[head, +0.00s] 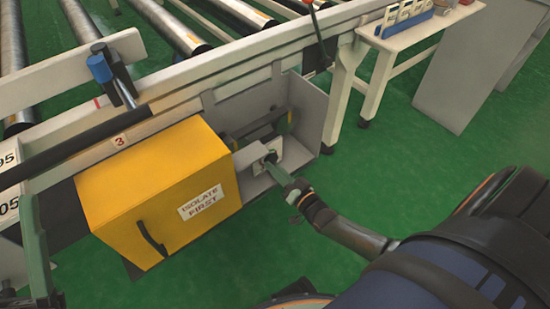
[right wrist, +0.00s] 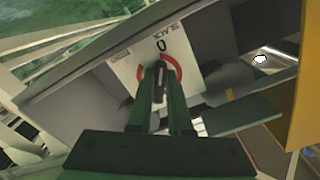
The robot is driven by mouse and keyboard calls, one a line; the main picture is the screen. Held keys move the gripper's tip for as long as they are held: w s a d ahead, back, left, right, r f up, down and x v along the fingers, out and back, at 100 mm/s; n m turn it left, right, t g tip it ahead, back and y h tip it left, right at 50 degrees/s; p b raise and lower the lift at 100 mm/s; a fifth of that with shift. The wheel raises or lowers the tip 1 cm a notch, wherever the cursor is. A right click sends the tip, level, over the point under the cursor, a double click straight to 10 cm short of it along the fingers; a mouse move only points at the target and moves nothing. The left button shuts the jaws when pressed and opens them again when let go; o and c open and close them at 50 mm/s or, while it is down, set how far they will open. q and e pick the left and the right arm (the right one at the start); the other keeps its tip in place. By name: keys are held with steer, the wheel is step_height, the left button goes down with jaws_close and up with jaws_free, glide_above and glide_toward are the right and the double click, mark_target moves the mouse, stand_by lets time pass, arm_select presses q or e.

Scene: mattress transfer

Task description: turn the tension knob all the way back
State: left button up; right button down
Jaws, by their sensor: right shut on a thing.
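The tension knob (right wrist: 159,84) is a dark bar on a white plate (right wrist: 128,70) with a red ring, a "0" and the word SLACK. The plate (head: 294,153) also shows in the head view, inside an open grey housing to the right of the yellow box. My right gripper (head: 270,160) reaches in from the right and is shut on the knob; its green fingers (right wrist: 160,80) lie on both sides of it in the right wrist view. The fingers hide part of the ring. A grey-green upright piece at the left edge seems to be my left gripper (head: 38,250); its jaw state is unclear.
The yellow box (head: 150,185), labelled ISOLATE FIRST, stands left of the knob. A roller conveyor (head: 190,35) runs above. A small white table (head: 425,30) stands at upper right. Green floor is open in front.

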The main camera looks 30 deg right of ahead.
stand_by(0.3)
arm_select(q)
steer(key=shift+f, duration=0.1)
arm_select(e)
steer(key=c, duration=0.8)
jaws_free()
steer(key=shift+c, duration=0.2)
arm_select(q)
step_height(320, 180, up, 3)
steer(key=p, duration=0.3)
steer(key=shift+a+r+m, duration=0.15)
steer(key=shift+r+m, duration=0.05)
steer(key=shift+m, duration=0.2)
arm_select(e)
steer(key=s+d, duration=0.1)
steer(key=s, duration=1.1)
steer(key=shift+s, duration=0.2)
arm_select(q)
steer(key=shift+s+f, duration=0.1)
